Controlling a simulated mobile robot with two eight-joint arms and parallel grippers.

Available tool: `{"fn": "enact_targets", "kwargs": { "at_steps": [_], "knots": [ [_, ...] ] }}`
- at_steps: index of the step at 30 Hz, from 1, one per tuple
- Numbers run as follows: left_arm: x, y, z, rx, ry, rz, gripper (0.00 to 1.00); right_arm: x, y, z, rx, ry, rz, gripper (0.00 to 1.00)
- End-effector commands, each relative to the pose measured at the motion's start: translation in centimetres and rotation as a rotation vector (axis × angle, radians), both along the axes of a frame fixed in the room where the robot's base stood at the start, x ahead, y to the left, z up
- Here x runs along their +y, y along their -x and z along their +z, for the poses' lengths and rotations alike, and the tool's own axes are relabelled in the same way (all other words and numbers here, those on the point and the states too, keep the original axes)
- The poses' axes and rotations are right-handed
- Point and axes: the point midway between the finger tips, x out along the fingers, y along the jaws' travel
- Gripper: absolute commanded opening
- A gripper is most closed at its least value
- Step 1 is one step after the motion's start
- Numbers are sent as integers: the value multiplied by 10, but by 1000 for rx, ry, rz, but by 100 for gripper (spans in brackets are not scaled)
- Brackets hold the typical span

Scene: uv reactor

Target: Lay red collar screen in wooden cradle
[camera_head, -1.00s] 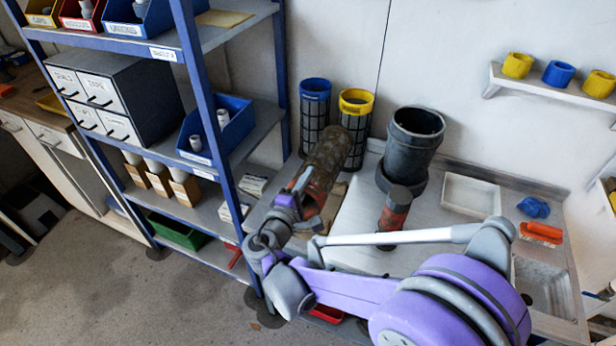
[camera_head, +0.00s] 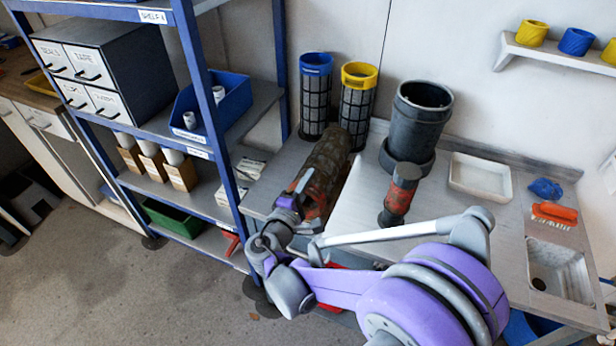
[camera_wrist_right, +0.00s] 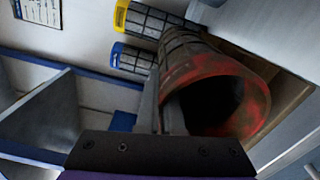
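The red collar screen (camera_head: 327,168) is a long brown, dirty mesh tube with a worn red collar at its near end. My right gripper (camera_head: 300,207) is at that collar and looks shut on its rim. In the right wrist view the collar (camera_wrist_right: 250,112) faces me with its dark open mouth, a grey finger against its left wall. Brown wood of the wooden cradle (camera_wrist_right: 288,98) shows beside and under the tube. The tube hides most of the cradle in the head view; I cannot tell if they touch. My left gripper is out of view.
A blue-collared screen (camera_head: 315,100) and a yellow-collared screen (camera_head: 357,105) stand behind. A dark grey housing (camera_head: 415,120) and a red-and-grey cylinder (camera_head: 400,195) stand to the right. A white tray (camera_head: 480,177) and sink (camera_head: 557,270) lie farther right. A blue-framed shelf (camera_head: 215,155) is at left.

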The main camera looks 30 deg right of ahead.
Motion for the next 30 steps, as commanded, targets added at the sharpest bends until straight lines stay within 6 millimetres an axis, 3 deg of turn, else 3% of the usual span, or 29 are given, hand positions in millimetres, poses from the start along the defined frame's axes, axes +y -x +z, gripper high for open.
{"fn": "enact_targets", "kwargs": {
  "at_steps": [7,12,14,23,30],
  "knots": [
    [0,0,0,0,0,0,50,0,0,0,0,0,-1,0],
    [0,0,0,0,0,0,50,0,0,0,0,-1,-1,31],
    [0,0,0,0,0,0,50,0,0,0,0,-1,-1,39],
    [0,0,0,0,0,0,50,1,1,-1,0,-1,0,39],
    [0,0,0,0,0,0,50,27,22,-1,1,-2,5,39]
  ]
}}
